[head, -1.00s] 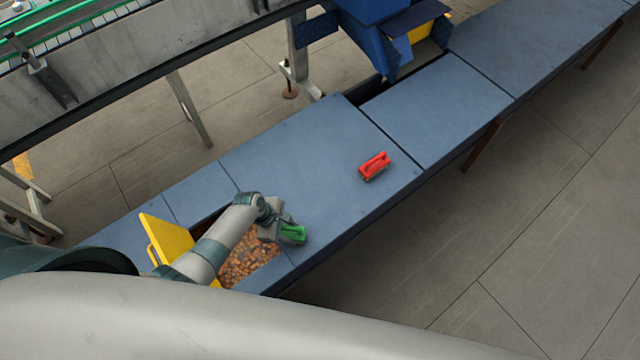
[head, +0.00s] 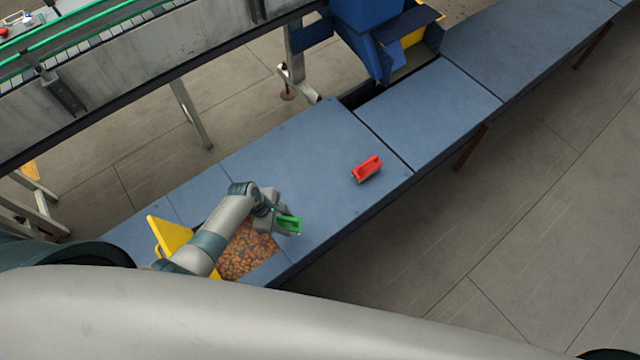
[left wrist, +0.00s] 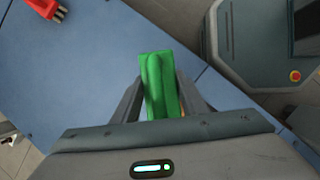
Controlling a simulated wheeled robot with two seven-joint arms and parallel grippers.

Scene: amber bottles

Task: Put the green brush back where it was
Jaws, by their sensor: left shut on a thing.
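The green brush (head: 289,224) is held in my left gripper (head: 281,221), over the blue table near its front edge, just right of the opening with brown pieces. In the left wrist view the green brush (left wrist: 157,85) sits between the two fingers of my left gripper (left wrist: 158,98), which are shut on it. I cannot tell whether its underside touches the table. A red brush (head: 367,168) lies on the table further right; part of it shows at the top left of the left wrist view (left wrist: 45,7). My right gripper is not in view.
The blue table (head: 300,150) is clear between the two brushes. An opening filled with brown pieces (head: 243,256) lies beside my left arm, with a yellow panel (head: 170,236) standing at its left. A blue machine (head: 372,40) stands behind the table. A conveyor (head: 100,75) runs at the upper left.

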